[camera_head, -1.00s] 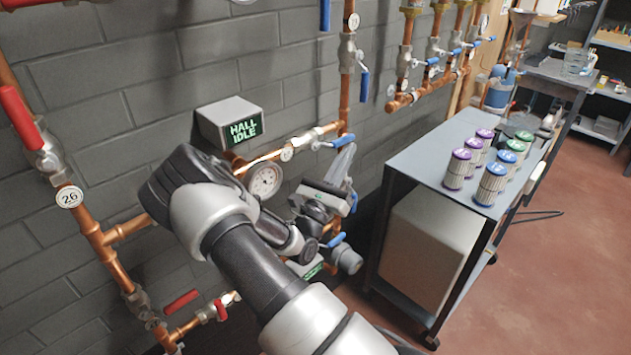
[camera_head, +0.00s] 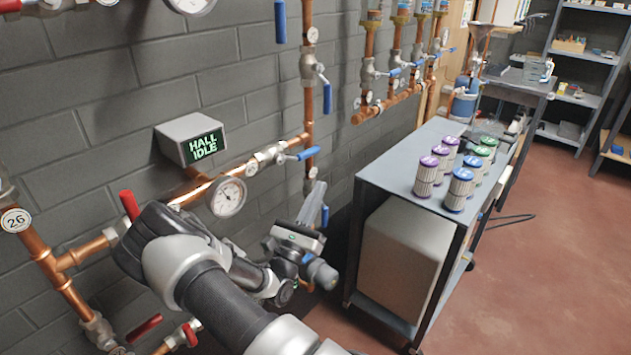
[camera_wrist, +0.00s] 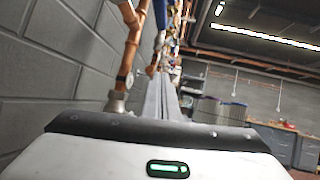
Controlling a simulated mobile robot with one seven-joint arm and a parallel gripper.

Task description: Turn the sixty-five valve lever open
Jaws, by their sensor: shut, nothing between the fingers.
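No tag reading sixty-five can be made out. A blue lever (camera_head: 309,153) sits on a valve on the horizontal copper pipe; the tag beside it (camera_head: 251,169) is too small to read. Another blue lever (camera_head: 327,97) hangs down from a valve on the vertical pipe above. My gripper (camera_head: 318,190) is shut and empty, its fingers pointing up just below the first lever, apparently apart from it. In the wrist view my shut fingers (camera_wrist: 164,98) point ahead along the wall, with the pipe to their left.
A green-lit HALL IDLE box (camera_head: 191,139) and a gauge (camera_head: 228,196) are on the wall. A tag reading 26 (camera_head: 15,220) and red levers (camera_head: 130,205) are at left. A cart (camera_head: 390,165) with several canisters stands right of my gripper. Red floor (camera_head: 550,260) is clear.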

